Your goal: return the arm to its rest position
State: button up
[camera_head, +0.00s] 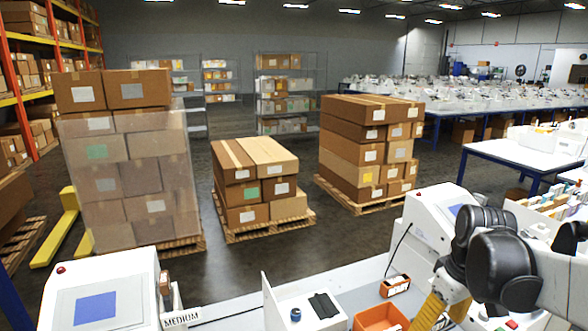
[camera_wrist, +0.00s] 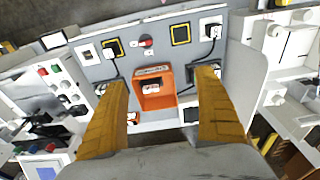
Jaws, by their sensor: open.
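My gripper (camera_wrist: 163,80) is open, with its two yellow-brown fingers wide apart and nothing between them in the wrist view. It points down at a grey workstation panel (camera_wrist: 98,72), with an orange bin (camera_wrist: 150,74) showing in the gap between the fingers. The bin holds a small whitish item. I cannot tell how far the fingertips are above the bin. In the head view, a yellow-brown finger of my gripper (camera_head: 430,312) shows at the lower right below my dark arm joints, cut off by the bottom edge.
A white machine with a blue screen (camera_head: 95,306) stands at the lower left, beside a MEDIUM label (camera_head: 181,319). Another white machine (camera_head: 432,222) stands close left of my arm. Stacked cartons (camera_head: 255,180) stand on pallets beyond.

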jog(key=s+a+f+m+t+b, duration=0.4)
jog(key=s+a+f+b, duration=0.5)
jog(key=b, duration=0.4)
jog(key=shift+a+f+t+h+b, duration=0.45)
jog(key=shift+f+t, duration=0.45)
jog(key=shift+f, duration=0.45)
jog(key=shift+s, duration=0.1)
